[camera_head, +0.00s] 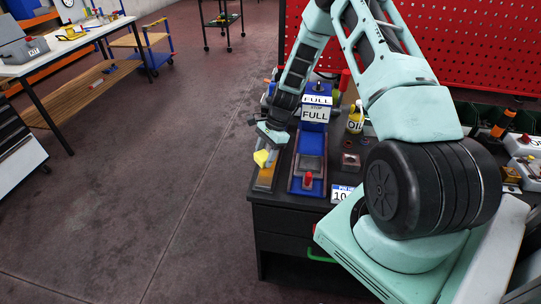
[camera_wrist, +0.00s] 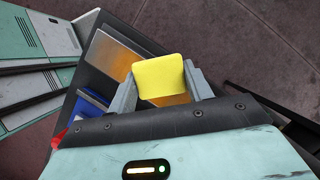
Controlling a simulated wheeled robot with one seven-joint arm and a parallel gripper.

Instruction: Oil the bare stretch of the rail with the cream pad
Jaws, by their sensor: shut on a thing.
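The cream pad looks yellow and shows in the head view (camera_head: 262,158) and in the wrist view (camera_wrist: 158,76). My gripper (camera_head: 267,148) is shut on it, with one grey finger on each side in the wrist view. The rail (camera_head: 265,179) is a flat strip along the left edge of the dark table. In the wrist view, part of the rail (camera_wrist: 112,60) is amber-brown and its left end is plain grey. The pad is over the rail and hides part of it. I cannot tell whether they touch.
A blue fixture (camera_head: 308,163) with "FULL" signs and a red knob (camera_head: 308,180) stands just right of the rail. A yellow oil bottle (camera_head: 355,118) stands further right. Left of the table (camera_head: 282,218) is open floor.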

